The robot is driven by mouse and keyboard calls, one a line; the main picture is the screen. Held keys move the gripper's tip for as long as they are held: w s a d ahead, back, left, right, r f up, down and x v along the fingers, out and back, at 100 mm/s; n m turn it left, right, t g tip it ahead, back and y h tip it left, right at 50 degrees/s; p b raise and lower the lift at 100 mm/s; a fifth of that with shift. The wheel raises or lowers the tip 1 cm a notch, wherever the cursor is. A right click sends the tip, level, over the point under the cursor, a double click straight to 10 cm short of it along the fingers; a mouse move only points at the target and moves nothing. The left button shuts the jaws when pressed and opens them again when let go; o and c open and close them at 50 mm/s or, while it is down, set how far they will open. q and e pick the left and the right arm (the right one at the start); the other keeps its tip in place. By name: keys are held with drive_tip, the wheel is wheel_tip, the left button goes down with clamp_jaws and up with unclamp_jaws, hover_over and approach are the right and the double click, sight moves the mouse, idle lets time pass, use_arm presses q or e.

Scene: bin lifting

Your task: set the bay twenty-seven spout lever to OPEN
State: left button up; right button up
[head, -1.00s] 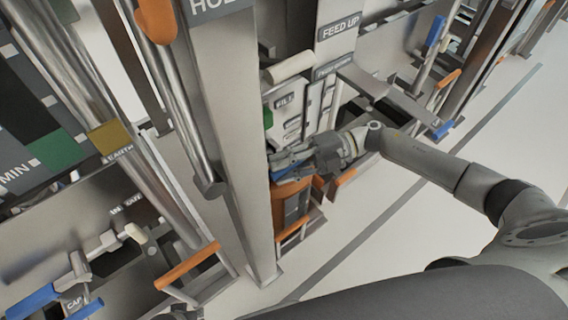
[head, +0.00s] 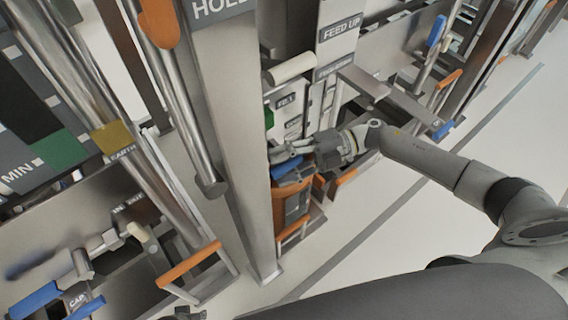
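My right gripper (head: 288,153) reaches in from the right to a panel (head: 292,104) with a FILL plate, behind the tall HOLD post (head: 236,130). Its fingers are small and overlap the panel, so their opening is unclear. A blue handle (head: 293,172) lies just below the fingers, above an orange box-like part (head: 291,205). I cannot tell whether they touch. No bay number or OPEN mark is readable, so I cannot tell for certain which lever is the spout lever. A small dark grey part at the bottom edge may belong to my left arm; no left fingers can be made out.
An orange rail (head: 188,264) and a pale-tipped lever (head: 137,231) are at lower left. Clear floor (head: 400,215) lies below my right arm.

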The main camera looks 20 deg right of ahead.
drive_tip(key=shift+d, duration=0.1)
drive_tip(key=shift+d, duration=0.35)
drive_tip(key=d+r, duration=0.1)
drive_tip(key=d, duration=1)
drive_tip(key=shift+s+r, duration=0.15)
drive_tip(key=shift+r, duration=0.2)
